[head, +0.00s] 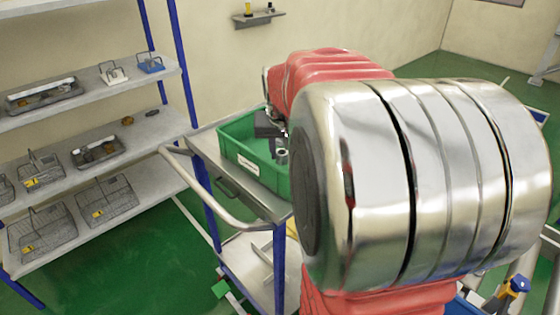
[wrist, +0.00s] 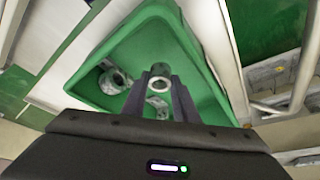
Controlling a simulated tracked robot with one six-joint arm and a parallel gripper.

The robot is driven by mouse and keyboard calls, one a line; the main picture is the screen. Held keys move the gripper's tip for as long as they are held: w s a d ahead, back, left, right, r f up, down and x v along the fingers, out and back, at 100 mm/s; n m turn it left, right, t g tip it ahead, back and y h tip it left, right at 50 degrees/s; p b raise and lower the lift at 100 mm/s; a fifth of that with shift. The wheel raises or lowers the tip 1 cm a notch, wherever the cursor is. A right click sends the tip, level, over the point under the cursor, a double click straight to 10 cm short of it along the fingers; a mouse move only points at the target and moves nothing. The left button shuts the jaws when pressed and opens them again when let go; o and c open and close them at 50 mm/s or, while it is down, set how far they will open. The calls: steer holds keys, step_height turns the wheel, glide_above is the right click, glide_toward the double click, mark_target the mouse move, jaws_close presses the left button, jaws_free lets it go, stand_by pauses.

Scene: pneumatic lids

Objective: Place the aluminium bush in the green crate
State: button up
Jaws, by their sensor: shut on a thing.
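The green crate (head: 236,137) stands on the top of a trolley, left of my arm in the head view. It also shows in the wrist view (wrist: 152,32), where its floor fills the middle. My gripper (head: 278,143) is over the crate, pointing down into it. In the wrist view my gripper (wrist: 160,84) is shut on the aluminium bush (wrist: 160,70), a silver ring with an open bore at the fingertips. The bush also shows in the head view (head: 282,156), within the crate's outline. I cannot tell whether it touches the crate floor.
Other grey metal parts (wrist: 113,81) lie in the crate, left of my fingers. The trolley (head: 262,207) has a curved handle (head: 205,190). Shelves (head: 100,120) with wire baskets and trays stand at the left. My arm hides the crate's right side in the head view.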

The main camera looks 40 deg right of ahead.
mark_target(282, 159)
steer(key=shift+f, duration=0.2)
steer(key=shift+f, duration=1.8)
steer(key=shift+f, duration=0.1)
steer(key=o, duration=1.1)
steer(key=shift+c, duration=0.2)
steer(key=v, duration=1.2)
steer(key=s+a+f+n+y, duration=0.1)
steer(key=s+a+f+n, duration=0.1)
steer(key=a, duration=0.6)
steer(key=s+a+f+n+t+y, duration=0.1)
steer(key=s+a+f+n, duration=0.1)
steer(key=s+a, duration=0.3)
steer(key=s+a+f+n+t+y, duration=0.1)
steer(key=s+a+n, duration=0.3)
steer(key=a, duration=0.9)
steer(key=shift+a+f, duration=0.15)
steer(key=shift+f, duration=0.5)
